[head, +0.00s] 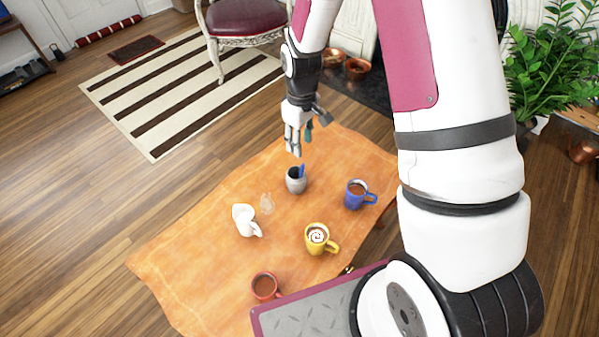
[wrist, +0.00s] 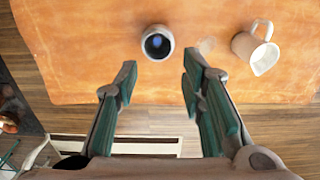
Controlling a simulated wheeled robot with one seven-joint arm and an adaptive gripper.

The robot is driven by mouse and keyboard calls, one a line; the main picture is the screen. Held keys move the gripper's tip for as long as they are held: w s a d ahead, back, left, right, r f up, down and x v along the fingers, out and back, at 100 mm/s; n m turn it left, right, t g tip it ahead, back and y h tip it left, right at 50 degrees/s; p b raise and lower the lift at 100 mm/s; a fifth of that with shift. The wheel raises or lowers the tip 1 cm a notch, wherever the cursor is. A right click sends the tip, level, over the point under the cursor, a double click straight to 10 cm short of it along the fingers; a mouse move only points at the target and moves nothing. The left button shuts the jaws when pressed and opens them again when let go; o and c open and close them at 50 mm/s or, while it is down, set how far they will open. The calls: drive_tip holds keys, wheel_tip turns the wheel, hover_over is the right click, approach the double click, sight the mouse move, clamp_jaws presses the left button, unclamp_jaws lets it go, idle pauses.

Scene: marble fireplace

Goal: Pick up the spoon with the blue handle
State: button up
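A blue handle (head: 301,170) sticks up out of a small grey cup (head: 296,184) on the orange-covered table. The wrist view looks down into the same cup (wrist: 146,48), with the blue handle (wrist: 157,41) inside it; the spoon's lower part is hidden. My gripper (head: 298,148) hangs just above and behind the cup in the head view. In the wrist view my gripper (wrist: 158,80) has its two green-padded fingers wide apart, with nothing between them. The cup lies beyond the fingertips, apart from them.
On the table (head: 200,250) stand a white pitcher (head: 243,219), a clear glass item (head: 267,204), a blue mug (head: 354,196), a yellow mug (head: 317,238) and a red mug (head: 265,285). A chair (head: 245,18) and a striped rug (head: 185,90) are behind. The table's left part is clear.

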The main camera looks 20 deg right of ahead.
sight(301, 170)
wheel_tip(301, 170, down, 8)
drive_tip(key=shift+f+b, duration=0.25)
drive_tip(key=shift+b, duration=0.3)
drive_tip(key=shift+w+d+f+b, duration=0.1)
drive_tip(key=shift+f+b, duration=0.15)
drive_tip(key=shift+f, duration=1.1)
drive_tip(key=shift+w+d+f+b, duration=0.1)
drive_tip(key=shift+f+b, duration=0.15)
drive_tip(key=shift+f, duration=1.05)
clamp_jaws()
